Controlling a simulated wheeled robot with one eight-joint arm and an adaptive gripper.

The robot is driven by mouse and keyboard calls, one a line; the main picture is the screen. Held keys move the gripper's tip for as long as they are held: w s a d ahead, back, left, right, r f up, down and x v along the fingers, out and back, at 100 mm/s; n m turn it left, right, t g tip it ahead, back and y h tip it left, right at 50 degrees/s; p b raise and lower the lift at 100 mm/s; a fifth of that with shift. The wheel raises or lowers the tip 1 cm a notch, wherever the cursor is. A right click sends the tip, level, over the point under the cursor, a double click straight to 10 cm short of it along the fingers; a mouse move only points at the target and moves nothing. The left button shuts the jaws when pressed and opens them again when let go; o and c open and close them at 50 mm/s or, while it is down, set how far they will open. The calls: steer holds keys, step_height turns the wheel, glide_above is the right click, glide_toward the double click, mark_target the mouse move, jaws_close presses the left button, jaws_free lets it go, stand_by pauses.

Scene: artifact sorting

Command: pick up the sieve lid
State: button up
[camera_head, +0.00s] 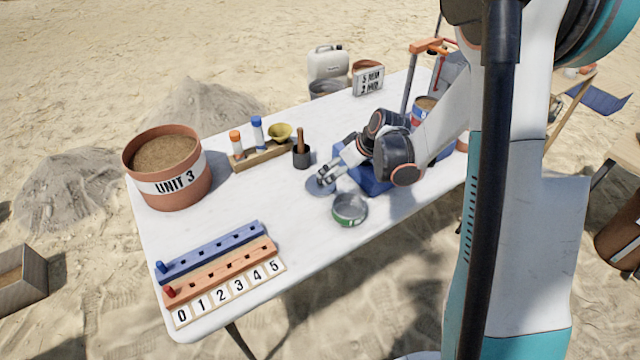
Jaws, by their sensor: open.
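The sieve lid (314,188) appears to be the flat grey disc lying on the white table near its middle. My gripper (325,180) is right over the disc, with its fingers open. Whether the fingers touch the disc is too small to tell. A round metal sieve pan (350,209) with a green band stands just to the right and in front of the disc, open at the top. My arm and gripper hide part of a blue tray (374,187) behind them.
On the white table (250,208), a large "UNIT 3" bucket (165,168) stands at the left. A wooden rack (262,157) with bottles and a dark cup (301,156) stand behind the disc. Peg rails (215,262) lie front left. The table's front middle is clear.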

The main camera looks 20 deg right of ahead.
mark_target(321, 179)
steer(key=b+x, duration=0.2)
steer(key=x, duration=0.5)
steer(key=shift+a+b+x, duration=0.15)
steer(key=shift+b+x, duration=0.65)
steer(key=shift+x, duration=0.6)
steer(key=shift+a+b+x, duration=0.15)
steer(key=shift+b+x, duration=0.6)
steer(key=shift+x, duration=0.65)
steer(key=shift+r, duration=0.2)
steer(key=c, duration=1.1)
